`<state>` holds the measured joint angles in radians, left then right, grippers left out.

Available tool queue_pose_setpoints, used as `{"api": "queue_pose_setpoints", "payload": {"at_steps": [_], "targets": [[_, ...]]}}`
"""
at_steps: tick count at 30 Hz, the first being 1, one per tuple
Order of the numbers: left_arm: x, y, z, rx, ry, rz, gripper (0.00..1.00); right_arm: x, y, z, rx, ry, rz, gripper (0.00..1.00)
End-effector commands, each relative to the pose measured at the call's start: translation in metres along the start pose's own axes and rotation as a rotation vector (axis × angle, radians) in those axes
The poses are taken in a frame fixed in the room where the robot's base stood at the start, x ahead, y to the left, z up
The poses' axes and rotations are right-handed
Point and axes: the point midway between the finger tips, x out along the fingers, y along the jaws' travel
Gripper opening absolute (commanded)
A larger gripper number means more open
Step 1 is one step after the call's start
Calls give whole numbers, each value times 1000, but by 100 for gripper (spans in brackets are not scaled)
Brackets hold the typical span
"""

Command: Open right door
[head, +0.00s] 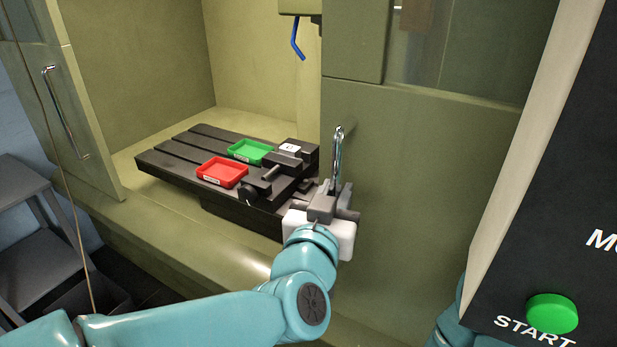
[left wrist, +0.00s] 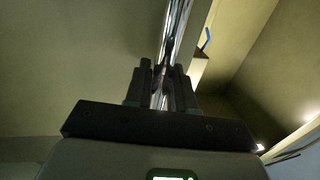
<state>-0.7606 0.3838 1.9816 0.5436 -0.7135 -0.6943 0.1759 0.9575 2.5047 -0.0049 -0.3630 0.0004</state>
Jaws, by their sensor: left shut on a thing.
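The right door (head: 420,160) is a green-grey panel with a window in its upper part. It covers the right part of the machine opening, and the left part of the opening is uncovered. Its chrome bar handle (head: 337,158) stands upright near the door's left edge. My left gripper (head: 335,190) is at the handle's lower part, shut on it. In the left wrist view the handle (left wrist: 174,45) runs between the two dark fingers (left wrist: 160,85). The handle's lower end is hidden by the gripper. My right gripper is not in view.
Inside the machine, a slotted dark table (head: 165,158) carries a red tray (head: 222,173), a green tray (head: 250,151) and a vise (head: 290,160). A blue nozzle (head: 297,40) hangs above. The left door (head: 60,100) has its own handle. A control panel with a green START button (head: 552,313) stands close on the right.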

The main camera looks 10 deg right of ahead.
Motion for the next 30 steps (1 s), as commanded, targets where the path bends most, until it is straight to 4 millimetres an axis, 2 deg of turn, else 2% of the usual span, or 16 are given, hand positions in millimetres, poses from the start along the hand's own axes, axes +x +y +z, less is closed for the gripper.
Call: {"api": "queue_pose_setpoints", "payload": {"at_steps": [3,6,19,20,21,30], "targets": [[-3,14,-3,3,3,1,0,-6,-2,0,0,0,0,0],[-4,20,-2,1,4,-3,0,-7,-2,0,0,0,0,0],[-5,26,-2,1,5,-3,0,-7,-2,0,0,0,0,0],[-5,26,-2,1,5,-3,27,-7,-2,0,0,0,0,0],[-5,26,-2,1,5,-3,40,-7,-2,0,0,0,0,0],[-5,26,-1,0,3,-3,42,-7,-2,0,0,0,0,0]]}}
